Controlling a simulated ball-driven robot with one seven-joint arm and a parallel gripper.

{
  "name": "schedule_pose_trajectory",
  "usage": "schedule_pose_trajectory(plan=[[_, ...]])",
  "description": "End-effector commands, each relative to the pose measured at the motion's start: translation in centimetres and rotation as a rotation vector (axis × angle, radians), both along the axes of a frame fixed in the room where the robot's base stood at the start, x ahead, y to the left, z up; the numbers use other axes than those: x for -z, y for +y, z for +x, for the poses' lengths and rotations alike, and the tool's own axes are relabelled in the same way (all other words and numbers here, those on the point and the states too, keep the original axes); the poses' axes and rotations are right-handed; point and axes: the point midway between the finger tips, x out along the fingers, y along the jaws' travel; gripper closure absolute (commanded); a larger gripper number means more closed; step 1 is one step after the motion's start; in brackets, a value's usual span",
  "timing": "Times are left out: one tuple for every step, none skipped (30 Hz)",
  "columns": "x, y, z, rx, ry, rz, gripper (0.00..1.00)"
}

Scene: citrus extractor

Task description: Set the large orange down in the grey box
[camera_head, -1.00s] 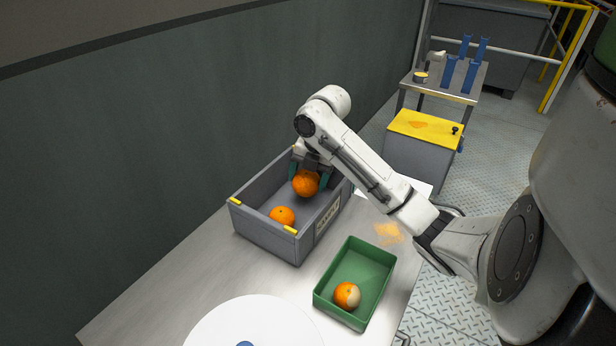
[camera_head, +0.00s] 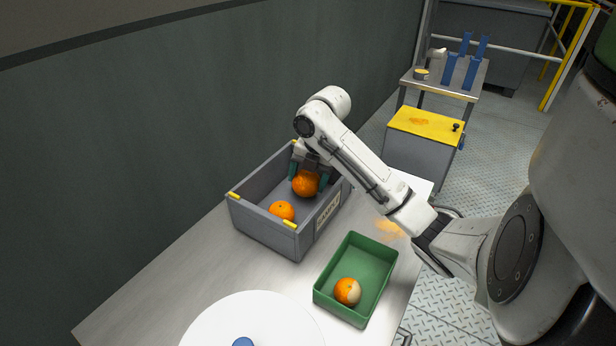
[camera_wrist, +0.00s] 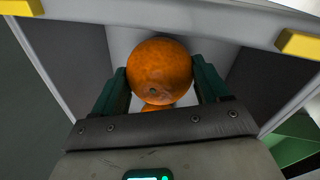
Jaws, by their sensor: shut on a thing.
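The large orange (camera_head: 305,184) is between the two green fingers of my gripper (camera_head: 308,177), inside the grey box (camera_head: 264,232) toward its far end. It also shows in the wrist view (camera_wrist: 160,72), with my gripper (camera_wrist: 162,85) shut on its two sides. Whether the orange touches the box floor I cannot tell. A smaller orange (camera_head: 282,211) lies on the box floor at the near end. In the wrist view it is mostly hidden behind the large one.
A green tray (camera_head: 370,262) with an orange that has a pale patch (camera_head: 347,291) stands right of the box. A white round disc (camera_head: 255,320) lies at the table's near end. The grey box's walls with yellow corner marks surround my gripper. A dark wall stands left.

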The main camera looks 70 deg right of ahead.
Motion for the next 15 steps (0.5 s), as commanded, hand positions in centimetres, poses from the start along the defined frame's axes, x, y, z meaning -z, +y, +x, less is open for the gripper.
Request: schedule_pose_trajectory(plan=[[0.2, 0.0, 0.0, 0.0, 0.0, 0.0, 0.62], [0.3, 0.0, 0.0, 0.0, 0.0, 0.0, 0.62], [0.4, 0.0, 0.0, 0.0, 0.0, 0.0, 0.62], [0.5, 0.0, 0.0, 0.0, 0.0, 0.0, 0.62], [0.6, 0.0, 0.0, 0.0, 0.0, 0.0, 0.62], [0.7, 0.0, 0.0, 0.0, 0.0, 0.0, 0.62], [0.8, 0.0, 0.0, 0.0, 0.0, 0.0, 0.62], [0.9, 0.0, 0.0, 0.0, 0.0, 0.0, 0.62], [1.0, 0.0, 0.0, 0.0, 0.0, 0.0, 0.62], [1.1, 0.0, 0.0, 0.0, 0.0, 0.0, 0.62], [1.2, 0.0, 0.0, 0.0, 0.0, 0.0, 0.62], [1.3, 0.0, 0.0, 0.0, 0.0, 0.0, 0.62], [1.1, 0.0, 0.0, 0.0, 0.0, -0.001, 0.22], [1.1, 0.0, 0.0, 0.0, 0.0, -0.001, 0.2], [1.1, 0.0, 0.0, 0.0, 0.0, 0.0, 0.16]])
